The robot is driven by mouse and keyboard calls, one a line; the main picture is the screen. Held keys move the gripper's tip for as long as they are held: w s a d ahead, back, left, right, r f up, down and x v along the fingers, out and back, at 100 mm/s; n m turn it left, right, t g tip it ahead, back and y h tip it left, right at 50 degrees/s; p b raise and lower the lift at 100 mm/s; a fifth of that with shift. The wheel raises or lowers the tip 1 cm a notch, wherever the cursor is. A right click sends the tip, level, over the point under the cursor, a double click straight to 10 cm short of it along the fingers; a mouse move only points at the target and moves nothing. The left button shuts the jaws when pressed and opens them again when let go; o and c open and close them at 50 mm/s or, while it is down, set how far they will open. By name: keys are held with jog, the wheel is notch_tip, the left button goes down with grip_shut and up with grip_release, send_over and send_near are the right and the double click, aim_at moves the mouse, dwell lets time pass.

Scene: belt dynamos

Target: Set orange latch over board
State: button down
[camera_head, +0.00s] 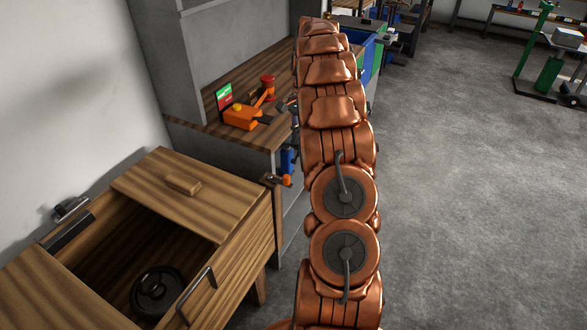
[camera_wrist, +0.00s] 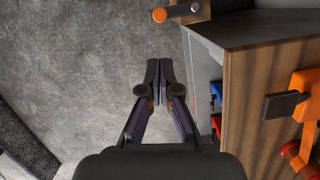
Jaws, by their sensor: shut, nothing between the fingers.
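An orange latch-like device (camera_head: 241,117) with a yellow spot on top sits on the wooden bench top. A dark plate (camera_head: 271,116) sticks out from its right side. In the wrist view, its orange body (camera_wrist: 308,95) is cut off by the right edge, and the dark block (camera_wrist: 285,105) points left. A small red and green board (camera_head: 223,96) stands upright just behind it. My gripper (camera_wrist: 159,72) is shut and empty, beside the bench edge with floor behind its tips, apart from the orange device. In the head view my copper arm hides it.
A red knobbed piece (camera_head: 267,85) stands behind the device. A blue and orange fitting (camera_head: 287,165) is on the bench front. A wooden cabinet (camera_head: 230,215) with an open top holds a black round object (camera_head: 157,291).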

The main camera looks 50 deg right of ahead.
jog(key=shift+m, duration=0.5)
jog(key=d, duration=0.1)
jog(key=d+f, duration=0.2)
jog(key=d, duration=0.1)
jog(key=shift+s, duration=0.15)
jog(key=shift+f, duration=0.1)
jog(key=a+f+p, duration=0.5)
jog(key=a+f, duration=0.1)
jog(key=f, duration=0.3)
jog(key=shift+s+a+f, duration=0.15)
jog(key=shift+a+f, duration=0.1)
jog(key=shift+f, duration=0.05)
